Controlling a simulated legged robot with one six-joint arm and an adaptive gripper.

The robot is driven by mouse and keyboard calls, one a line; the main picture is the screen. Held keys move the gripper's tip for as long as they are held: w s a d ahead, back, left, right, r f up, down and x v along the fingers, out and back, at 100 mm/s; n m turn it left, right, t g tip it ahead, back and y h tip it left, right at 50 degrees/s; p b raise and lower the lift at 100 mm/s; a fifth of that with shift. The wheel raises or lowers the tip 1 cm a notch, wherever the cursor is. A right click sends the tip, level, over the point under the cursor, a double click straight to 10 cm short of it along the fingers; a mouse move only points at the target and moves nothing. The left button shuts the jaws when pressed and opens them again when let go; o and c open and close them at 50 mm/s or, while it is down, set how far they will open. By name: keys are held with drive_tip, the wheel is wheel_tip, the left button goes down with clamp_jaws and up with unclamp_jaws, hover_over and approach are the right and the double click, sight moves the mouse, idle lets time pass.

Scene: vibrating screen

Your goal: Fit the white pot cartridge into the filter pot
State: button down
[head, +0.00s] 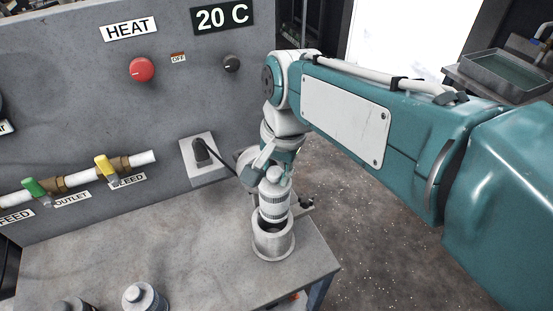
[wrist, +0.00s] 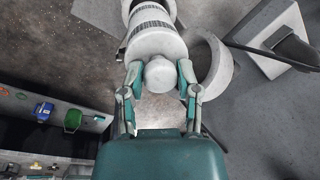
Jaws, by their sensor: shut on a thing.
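The white pot cartridge (head: 274,203) has dark slotted bands and a rounded knob on top. My gripper (head: 271,172) is shut on that knob and holds the cartridge about upright. In the wrist view the gripper's two fingers (wrist: 159,76) close on the knob from both sides, and the cartridge body (wrist: 152,38) extends beyond. The grey filter pot (head: 272,243) stands open-topped on the bench corner. In the head view the cartridge's lower end overlaps the pot mouth. In the wrist view the pot rim (wrist: 222,62) shows to the right of the cartridge, partly hidden by it.
A grey panel with a red knob (head: 142,69) and valve pipes (head: 104,168) stands behind the bench. A black lever on a pale plate (head: 204,158) is left of my gripper. Grey canisters (head: 144,298) stand at the front. The bench's right edge is close to the pot.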

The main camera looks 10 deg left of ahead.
drive_tip(key=shift+a+f, duration=0.75)
drive_tip(key=shift+f, duration=0.3)
drive_tip(key=shift+d+f, duration=0.1)
drive_tip(key=shift+d, duration=0.5)
drive_tip(key=shift+a, duration=0.35)
drive_tip(key=shift+d, duration=0.1)
drive_tip(key=shift+d, duration=0.2)
drive_tip(key=shift+a, duration=0.25)
drive_tip(key=shift+d, duration=0.15)
